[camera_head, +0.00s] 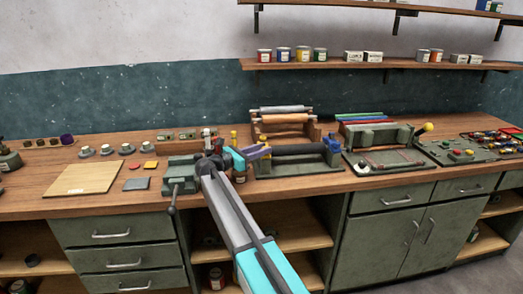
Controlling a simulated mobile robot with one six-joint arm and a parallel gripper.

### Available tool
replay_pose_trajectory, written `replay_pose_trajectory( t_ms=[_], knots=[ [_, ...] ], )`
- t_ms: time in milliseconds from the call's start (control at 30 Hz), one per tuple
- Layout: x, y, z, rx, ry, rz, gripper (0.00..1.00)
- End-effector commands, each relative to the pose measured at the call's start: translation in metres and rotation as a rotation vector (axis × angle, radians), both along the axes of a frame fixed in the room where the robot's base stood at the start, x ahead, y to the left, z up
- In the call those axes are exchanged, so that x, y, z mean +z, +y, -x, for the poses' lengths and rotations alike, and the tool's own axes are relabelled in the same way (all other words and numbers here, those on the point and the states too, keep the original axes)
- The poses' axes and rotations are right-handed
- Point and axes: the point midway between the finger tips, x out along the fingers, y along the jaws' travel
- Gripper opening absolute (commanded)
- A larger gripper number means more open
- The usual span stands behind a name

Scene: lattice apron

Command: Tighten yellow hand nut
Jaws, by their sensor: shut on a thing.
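My arm reaches up from the bottom centre to the workbench (60,207). It bends at a dark joint beside the green vise, and a cyan link leads right to my small purple gripper (264,152). My gripper is at the left end of a green fixture (327,158) carrying a black roller (300,149). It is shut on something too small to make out. A small yellow piece (233,134) shows up and left of my gripper, apart from it; I cannot tell whether it is the hand nut. Any nut within the jaws is hidden.
The green vise (180,187) with its hanging handle stands close left of my arm. A rack of rollers (285,122) is behind my gripper. A green press (380,135) with a yellow knob (427,127) stands to the right. A flat board (85,178) lies at left.

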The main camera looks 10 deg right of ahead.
Motion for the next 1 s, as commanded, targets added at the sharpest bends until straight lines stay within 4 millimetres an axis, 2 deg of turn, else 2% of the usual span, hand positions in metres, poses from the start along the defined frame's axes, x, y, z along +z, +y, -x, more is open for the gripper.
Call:
replay_pose_trajectory(
  t_ms=[267,300,400,767,1000],
  knots=[
    [-0.001,0.002,0.0,0.002,0.001,-0.003,0.04],
    [-0.001,0.002,0.0,0.003,0.001,-0.003,0.3],
    [-0.001,0.002,0.0,0.002,0.001,-0.002,0.45],
    [0.0,0.002,0.001,0.001,0.0,-0.001,0.45],
    [-0.001,0.017,0.008,0.002,0.0,-0.001,0.45]
  ],
)
